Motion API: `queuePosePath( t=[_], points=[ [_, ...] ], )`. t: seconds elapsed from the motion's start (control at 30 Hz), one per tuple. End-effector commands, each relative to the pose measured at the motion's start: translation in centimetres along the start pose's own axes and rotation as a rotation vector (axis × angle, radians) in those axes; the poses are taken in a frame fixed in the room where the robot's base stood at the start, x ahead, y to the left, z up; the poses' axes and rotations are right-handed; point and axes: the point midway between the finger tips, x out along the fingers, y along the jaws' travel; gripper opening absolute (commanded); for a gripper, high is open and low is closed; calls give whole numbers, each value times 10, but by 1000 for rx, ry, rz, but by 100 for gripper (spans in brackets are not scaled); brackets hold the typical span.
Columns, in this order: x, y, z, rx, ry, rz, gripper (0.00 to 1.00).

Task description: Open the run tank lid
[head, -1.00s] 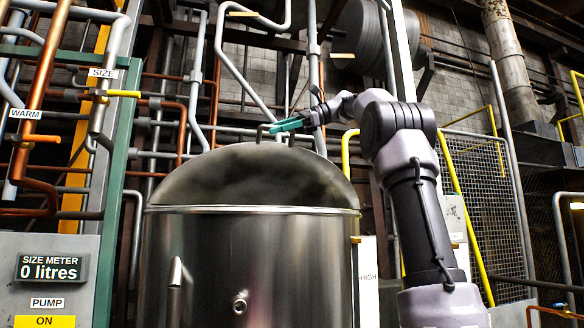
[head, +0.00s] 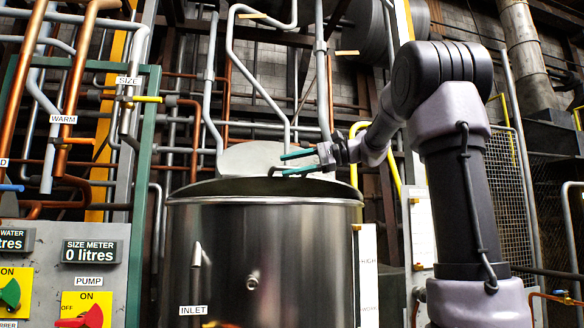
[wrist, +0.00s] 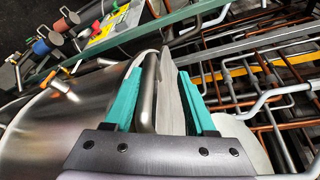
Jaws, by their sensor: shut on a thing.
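The steel run tank (head: 275,270) stands mid-view in the head view. Above its rim is a dark, narrow curved band, with a pale grey rounded plate, apparently part of the lid (head: 243,157), rising behind it. My gripper (head: 283,163), with green fingers, is above the right half of the tank top at that plate. In the wrist view, my gripper (wrist: 157,78) is shut on a grey bar handle (wrist: 149,95), between the fingers. A pale plate, seen nearly edge-on, lies right beside the handle (wrist: 172,100). How far the lid is tilted is hard to tell.
Copper and grey pipes with valves, including a yellow lever (head: 145,99), crowd the wall behind and left. A control panel (head: 100,262) with a size meter (head: 90,252) stands left of the tank. A yellow rail (head: 355,150) is at the back right.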

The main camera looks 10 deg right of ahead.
Motion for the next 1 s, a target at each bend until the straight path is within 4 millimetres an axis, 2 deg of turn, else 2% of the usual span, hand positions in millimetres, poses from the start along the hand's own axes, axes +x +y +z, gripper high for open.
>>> queuePosePath(
  t=[0.47, 1.0],
  points=[
    [0, 6, -1, -25, 2, -10, 50],
    [-36, 7, -2, -23, 3, -10, 50]
  ],
)
